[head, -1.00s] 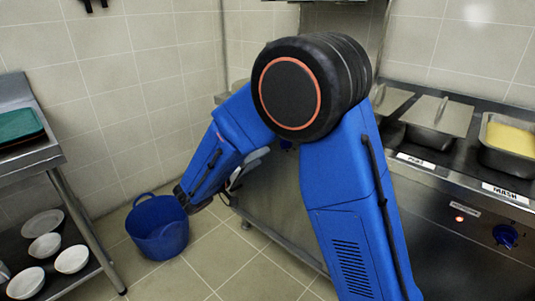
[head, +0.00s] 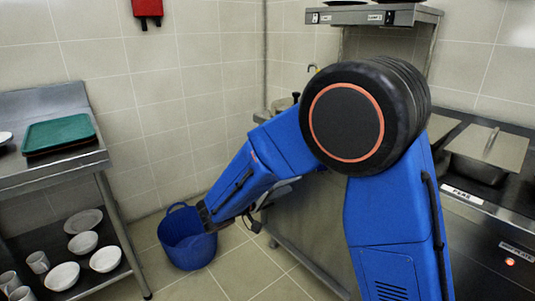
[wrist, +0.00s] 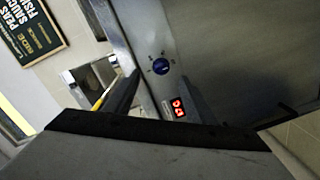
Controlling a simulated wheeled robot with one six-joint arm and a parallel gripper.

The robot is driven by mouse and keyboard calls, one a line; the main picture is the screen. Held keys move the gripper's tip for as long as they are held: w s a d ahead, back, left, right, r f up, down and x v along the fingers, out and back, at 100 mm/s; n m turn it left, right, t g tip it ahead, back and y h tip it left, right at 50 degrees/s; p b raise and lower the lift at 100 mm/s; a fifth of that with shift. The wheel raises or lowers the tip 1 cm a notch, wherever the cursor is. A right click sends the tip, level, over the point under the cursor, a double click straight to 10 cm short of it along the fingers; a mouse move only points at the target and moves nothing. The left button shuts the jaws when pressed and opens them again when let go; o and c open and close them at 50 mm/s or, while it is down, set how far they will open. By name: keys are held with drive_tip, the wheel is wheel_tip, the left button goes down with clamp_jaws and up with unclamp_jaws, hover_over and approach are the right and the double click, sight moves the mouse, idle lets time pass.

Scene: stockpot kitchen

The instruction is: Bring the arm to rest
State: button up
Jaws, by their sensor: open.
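My blue arm is folded in the head view, with its elbow raised and its forearm sloping down to the left. The forearm's lower end overlaps the rim of the blue bucket (head: 186,243) in the picture; I cannot tell how far apart they are. My gripper (wrist: 160,97) is open in the wrist view, its dark fingers seen past the wide grey housing at the bottom. I see nothing held between them. In the head view the gripper is mostly hidden behind the forearm.
A steel bench (head: 50,175) with a green tray (head: 58,134) stands left, bowls (head: 82,242) on its lower shelf. A counter with a lidded pan (head: 487,150) is at right. A wall shelf (head: 375,15) hangs behind.

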drive_tip(key=s+d+m+g+y, duration=0.15)
drive_tip(key=s+d+g, duration=0.25)
drive_tip(key=s+d, duration=0.45)
drive_tip(key=s+d+g+y, duration=0.3)
drive_tip(key=s+d, duration=0.3)
drive_tip(key=d, duration=0.5)
drive_tip(key=s+a+t+y, duration=0.1)
drive_tip(key=s+t+y, duration=0.1)
drive_tip(key=s+y, duration=0.8)
drive_tip(key=s, duration=0.8)
drive_tip(key=shift+n, duration=0.35)
